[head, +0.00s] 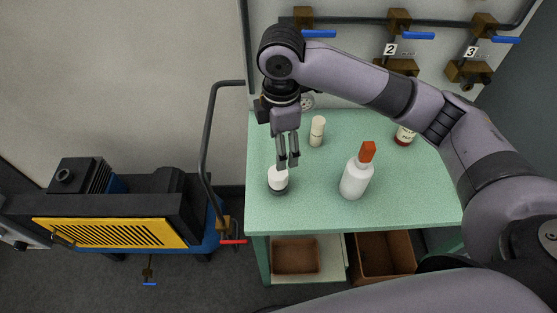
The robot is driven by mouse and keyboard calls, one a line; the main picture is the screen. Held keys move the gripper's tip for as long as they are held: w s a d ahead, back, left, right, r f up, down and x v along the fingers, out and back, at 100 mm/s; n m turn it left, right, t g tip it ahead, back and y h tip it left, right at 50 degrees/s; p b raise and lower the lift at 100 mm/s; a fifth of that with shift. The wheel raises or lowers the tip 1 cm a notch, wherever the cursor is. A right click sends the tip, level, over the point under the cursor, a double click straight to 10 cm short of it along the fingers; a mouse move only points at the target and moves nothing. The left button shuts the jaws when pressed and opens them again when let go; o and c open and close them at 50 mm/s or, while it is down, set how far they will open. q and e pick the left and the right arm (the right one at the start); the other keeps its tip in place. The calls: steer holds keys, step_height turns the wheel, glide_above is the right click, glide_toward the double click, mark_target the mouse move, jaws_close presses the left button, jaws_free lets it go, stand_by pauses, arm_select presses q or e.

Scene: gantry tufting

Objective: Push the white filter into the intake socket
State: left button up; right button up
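A short white cylinder with a dark base (278,179), which looks like the white filter, stands upright near the left edge of the green table. My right gripper (288,164) points down just above and behind it. Its two fingers show a narrow gap with nothing seen between them. The fingertips overlap the cylinder's top edge in this view, and I cannot tell if they touch it. My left gripper is not in view.
A black bent pipe (208,130) stands between table and yellow-fronted machine (110,232). Blue-handled valves (400,22) line the back wall.

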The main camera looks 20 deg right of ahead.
mark_target(280, 178)
steer(key=f, duration=0.5)
steer(key=f+p, duration=0.1)
steer(key=f, duration=0.4)
steer(key=w+f+p, duration=0.1)
steer(key=f, duration=0.3)
steer(key=shift+f, duration=0.4)
steer(key=shift+s, duration=0.1)
steer(key=c, duration=1.4)
steer(key=shift+r, duration=0.1)
steer(key=shift+r+p, duration=1.55)
steer(key=shift+p, duration=0.65)
